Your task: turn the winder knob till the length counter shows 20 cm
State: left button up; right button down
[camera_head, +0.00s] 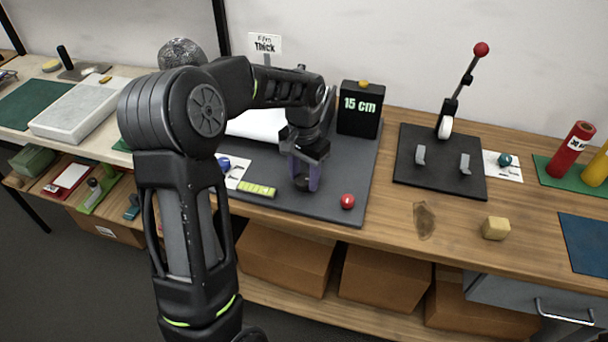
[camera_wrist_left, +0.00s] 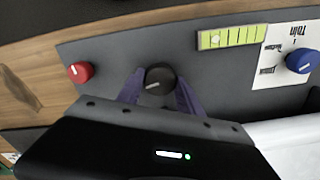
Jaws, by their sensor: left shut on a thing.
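The length counter (camera_head: 360,108) is a black box at the back of the grey board and reads 15 cm. My left gripper (camera_head: 305,180) points down over the board, with purple fingers. In the left wrist view the gripper (camera_wrist_left: 158,92) has its fingers on both sides of a black knob (camera_wrist_left: 160,79) with a white mark, and is shut on it. I take this black knob to be the winder knob; the gripper hides it in the head view. My right gripper is not in view.
A red knob (camera_head: 348,201) is at the board's front right corner. A yellow-green scale strip (camera_head: 257,190) and a blue knob (camera_wrist_left: 301,62) on a white card lie to the left. A black lever press (camera_head: 440,160) stands to the right. A yellow block (camera_head: 495,228) lies on the wood.

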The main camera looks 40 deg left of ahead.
aim_at(304, 179)
pick_arm(q)
jog(key=shift+c, duration=0.8)
jog(key=shift+n+b, duration=0.35)
jog(key=shift+n, duration=1.15)
jog(key=o, duration=1.4)
jog(key=shift+r, duration=0.1)
notch_tip(304, 179, up, 8)
jog(key=shift+f+b, duration=0.15)
jog(key=shift+b, duration=0.5)
